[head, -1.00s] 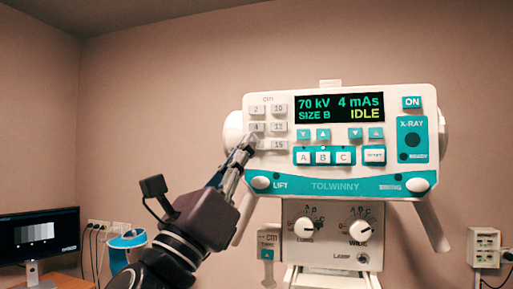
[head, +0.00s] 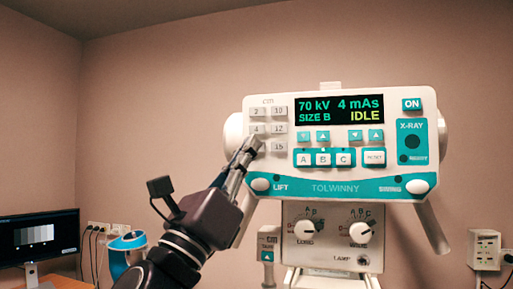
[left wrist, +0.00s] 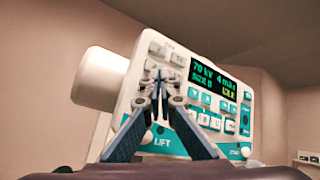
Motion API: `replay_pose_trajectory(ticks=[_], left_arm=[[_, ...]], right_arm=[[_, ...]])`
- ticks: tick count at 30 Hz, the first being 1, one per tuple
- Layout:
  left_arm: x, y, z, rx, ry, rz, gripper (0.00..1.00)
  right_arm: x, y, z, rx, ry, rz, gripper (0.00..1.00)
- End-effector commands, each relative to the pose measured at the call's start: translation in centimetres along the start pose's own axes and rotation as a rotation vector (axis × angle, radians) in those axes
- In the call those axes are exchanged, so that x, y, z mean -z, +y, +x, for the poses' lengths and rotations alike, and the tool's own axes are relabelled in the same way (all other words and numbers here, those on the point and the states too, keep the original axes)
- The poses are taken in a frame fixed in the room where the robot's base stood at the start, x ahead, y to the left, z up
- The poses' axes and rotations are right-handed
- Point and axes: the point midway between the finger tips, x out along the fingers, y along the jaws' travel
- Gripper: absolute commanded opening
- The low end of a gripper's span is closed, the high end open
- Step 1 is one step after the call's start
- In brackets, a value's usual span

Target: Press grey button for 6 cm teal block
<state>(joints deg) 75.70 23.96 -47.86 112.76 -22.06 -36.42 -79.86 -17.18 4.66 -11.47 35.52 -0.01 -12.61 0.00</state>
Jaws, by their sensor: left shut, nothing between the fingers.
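The white and teal X-ray panel (head: 300,172) faces me with a grey cm keypad at its upper left. Keys 2 (head: 257,112), 10 (head: 279,111), 4 (head: 257,129), 12 (head: 279,128) and 15 (head: 279,146) show. The spot below key 4 is hidden behind the fingertips of my left gripper (head: 254,143). That gripper is shut and empty, its tips at the keypad's lower left; I cannot tell whether they touch. In the left wrist view the closed fingertips (left wrist: 158,76) overlap the keypad. The display (head: 339,109) reads 70 kV, 4 mAs, SIZE B, IDLE. My right gripper is not in view.
A teal-labelled tape unit (head: 268,241) hangs beside the lower knob box (head: 333,236). A monitor (head: 40,238) and a blue and white object (head: 126,248) are at the left. A wall socket box (head: 484,248) is at the right.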

Motion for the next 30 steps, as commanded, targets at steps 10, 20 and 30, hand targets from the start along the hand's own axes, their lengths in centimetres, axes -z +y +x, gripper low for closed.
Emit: replay_pose_trajectory(ticks=[10,20,30], left_arm=[[0.0,0.02,-0.01,0.0,0.0,0.0,0.0],[0.08,0.12,0.11,-0.001,0.0,0.0,0.0],[0.4,0.4,0.6,0.001,0.0,0.0,0.0]], right_arm=[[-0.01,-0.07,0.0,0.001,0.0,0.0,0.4],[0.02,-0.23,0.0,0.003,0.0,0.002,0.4],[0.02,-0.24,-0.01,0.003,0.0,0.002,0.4]])
